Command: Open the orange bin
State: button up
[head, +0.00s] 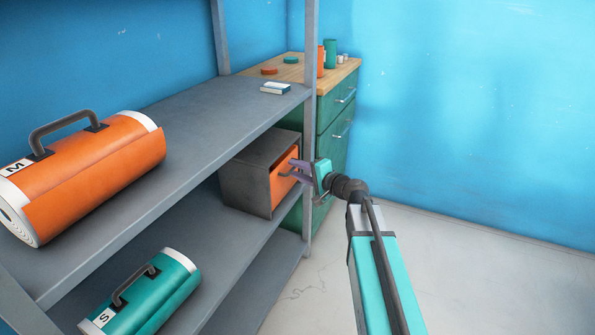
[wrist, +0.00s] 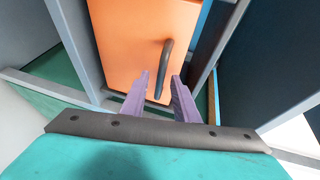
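The orange bin (head: 283,178) sits on the middle shelf at its right end, inside a dark grey housing (head: 246,181). In the wrist view its orange front (wrist: 122,45) fills the upper middle, with a dark curved handle (wrist: 164,68) on it. The front looks closed in the head view. My gripper (head: 294,170) is at the bin's front. In the wrist view its two purple fingers (wrist: 161,85) are apart, with the handle's lower end between or just beyond their tips. I cannot tell whether they touch the handle.
The grey shelf unit has an upright post (head: 309,120) close beside my gripper. A large orange roll (head: 100,165) and a teal roll (head: 155,300) lie on the shelves at left. A green cabinet (head: 337,118) stands behind. The floor (head: 470,270) at right is clear.

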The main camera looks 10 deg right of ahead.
grip_shut()
jog(key=shift+d, duration=0.1)
